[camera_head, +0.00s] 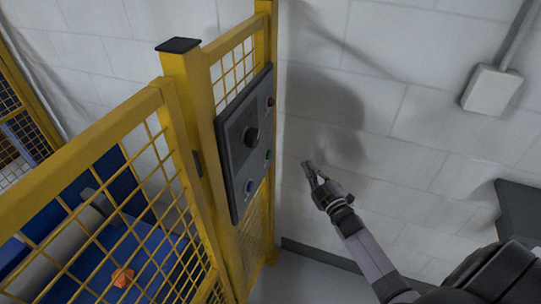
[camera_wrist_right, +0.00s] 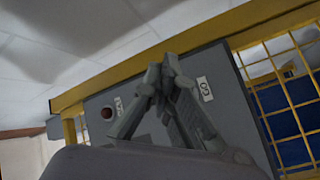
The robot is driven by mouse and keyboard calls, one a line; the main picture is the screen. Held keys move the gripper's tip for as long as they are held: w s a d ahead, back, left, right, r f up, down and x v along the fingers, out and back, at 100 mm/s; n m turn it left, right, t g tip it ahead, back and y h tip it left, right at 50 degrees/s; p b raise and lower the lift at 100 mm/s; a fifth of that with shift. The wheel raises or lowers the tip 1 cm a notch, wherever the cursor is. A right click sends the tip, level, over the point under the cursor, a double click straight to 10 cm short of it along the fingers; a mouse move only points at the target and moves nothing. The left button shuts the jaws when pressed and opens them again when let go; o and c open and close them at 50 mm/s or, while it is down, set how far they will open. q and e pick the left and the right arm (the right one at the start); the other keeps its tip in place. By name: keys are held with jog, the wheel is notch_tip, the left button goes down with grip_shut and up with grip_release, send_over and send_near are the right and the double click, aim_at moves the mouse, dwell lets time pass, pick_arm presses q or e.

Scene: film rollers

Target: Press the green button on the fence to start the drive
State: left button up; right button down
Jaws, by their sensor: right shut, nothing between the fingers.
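A dark grey control panel (camera_head: 236,128) is mounted on the yellow fence post. In the right wrist view my right gripper (camera_wrist_right: 161,76) covers the panel's middle; the red button (camera_wrist_right: 107,113) shows left of the fingers, and the green button does not show. My left gripper is out of view.
The yellow mesh fence (camera_head: 130,190) stands at the left, with blue machinery, a grey roller and a small orange object (camera_head: 122,277) behind it. A white block wall (camera_head: 400,110) rises behind the gripper, with a grey box (camera_head: 492,90) on it.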

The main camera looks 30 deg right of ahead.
aim_at(269, 155)
jog(key=shift+w, duration=0.1)
jog(key=w+a+b, duration=0.2)
jog(key=w+a, duration=0.3)
jog(key=w, duration=0.1)
jog(key=shift+w+a, duration=0.25)
jog(key=shift+a, duration=0.15)
dwell(1.3)
jog(key=shift+w+a, duration=0.25)
jog(key=shift+w, duration=0.05)
jog(key=shift+w+a+b, duration=0.3)
jog(key=shift+w+b, duration=0.05)
jog(key=shift+b, duration=0.1)
dwell(0.7)
dwell(0.4)
jog(key=shift+s+d+p, duration=0.35)
jog(key=shift+s+d, duration=0.2)
jog(key=shift+s, duration=0.1)
